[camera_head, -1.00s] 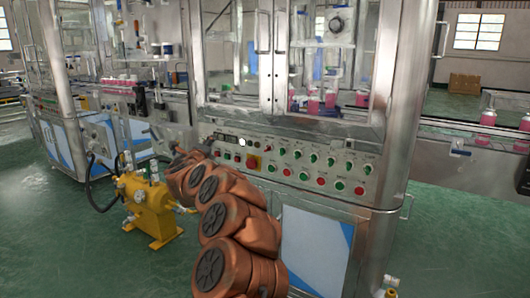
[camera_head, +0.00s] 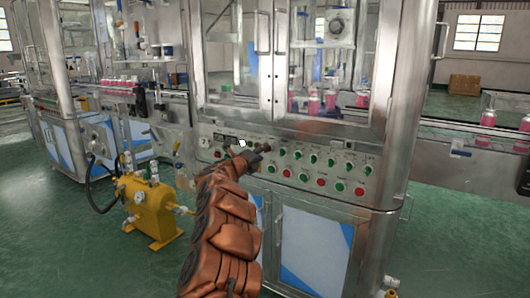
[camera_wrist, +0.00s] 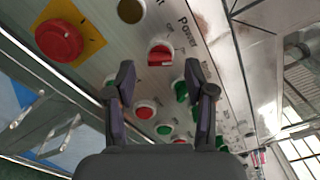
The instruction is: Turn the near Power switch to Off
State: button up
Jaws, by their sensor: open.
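The Power switch (camera_wrist: 160,54), a red knob in a pale ring, sits below the printed "Power" label in the wrist view. My gripper (camera_wrist: 160,72) is open, with one finger on each side of the view. The switch shows between and just beyond the fingertips, with no visible contact. The knob's exact angle is hard to read. In the head view my gripper (camera_head: 262,149) is at the upper left part of the control panel (camera_head: 330,178). My gripper and arm cover that part, so I cannot make out the switch there.
A red mushroom button (camera_wrist: 59,41) on a yellow plate is left of the fingers in the wrist view. Several green and red controls lie close by. The panel fronts a steel machine with glass doors (camera_head: 310,70). A yellow pump unit (camera_head: 150,207) stands at left.

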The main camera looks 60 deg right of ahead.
jog(key=shift+d, duration=1.45)
grip_shut()
